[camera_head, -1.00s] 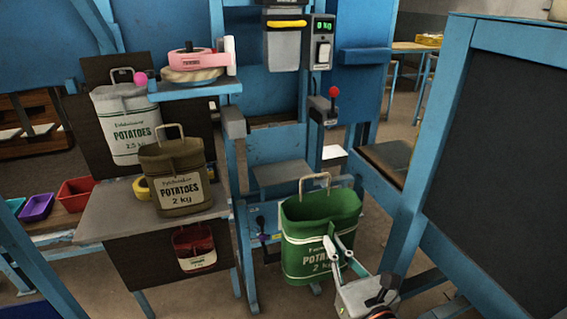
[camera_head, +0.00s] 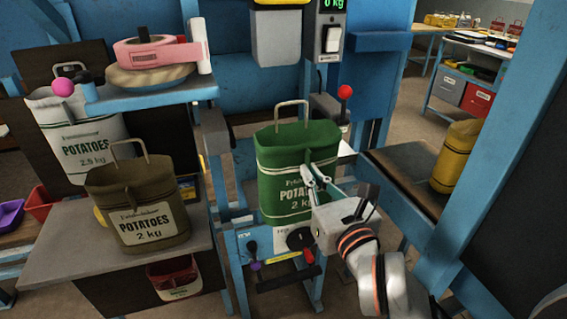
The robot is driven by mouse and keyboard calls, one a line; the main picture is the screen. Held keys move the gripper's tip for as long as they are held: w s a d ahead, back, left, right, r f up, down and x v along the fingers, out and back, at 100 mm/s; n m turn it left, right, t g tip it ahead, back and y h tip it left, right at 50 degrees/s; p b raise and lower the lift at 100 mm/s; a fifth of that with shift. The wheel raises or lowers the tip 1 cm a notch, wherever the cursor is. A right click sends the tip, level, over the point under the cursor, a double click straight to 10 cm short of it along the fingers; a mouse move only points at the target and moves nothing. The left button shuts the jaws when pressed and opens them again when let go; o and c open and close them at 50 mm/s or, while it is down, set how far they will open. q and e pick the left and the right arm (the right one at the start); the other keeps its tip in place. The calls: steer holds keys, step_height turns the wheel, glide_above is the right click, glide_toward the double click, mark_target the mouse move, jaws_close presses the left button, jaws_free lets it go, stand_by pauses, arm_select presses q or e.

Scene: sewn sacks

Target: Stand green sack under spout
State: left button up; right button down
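The green sack (camera_head: 275,182), labelled potatoes, is upright with a beige loop handle on top. It is in the middle of the camera_head view, in front of the blue weighing stand (camera_head: 225,215). My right gripper (camera_head: 317,182) comes from the lower right, and its fingers are closed at the sack's front right side, gripping it. The grey spout (camera_head: 275,38) with a yellow band is above and behind the sack. The sack hides the stand's platform, so I cannot tell whether its base touches it. My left gripper is not in view.
An olive sack (camera_head: 128,195) stands on the grey table at left, with a white sack (camera_head: 82,135) behind. A red-knobbed lever (camera_head: 345,93) and scale display (camera_head: 334,5) are right of the spout. A blue-framed board (camera_head: 510,190) closes the right side. A yellow sack (camera_head: 455,157) stands behind.

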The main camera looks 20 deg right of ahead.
mark_target(286, 138)
steer(key=w, duration=1)
steer(key=w+p, duration=0.1)
steer(key=w, duration=0.5)
steer(key=shift+a+f, duration=0.1)
steer(key=shift+a, duration=0.2)
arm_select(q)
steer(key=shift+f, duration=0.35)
arm_select(e)
step_height(286, 138, down, 4)
steer(key=shift+r, duration=0.25)
steer(key=shift+f+b, duration=0.2)
steer(key=shift+b, duration=0.1)
steer(key=c, duration=2.3)
jaws_free()
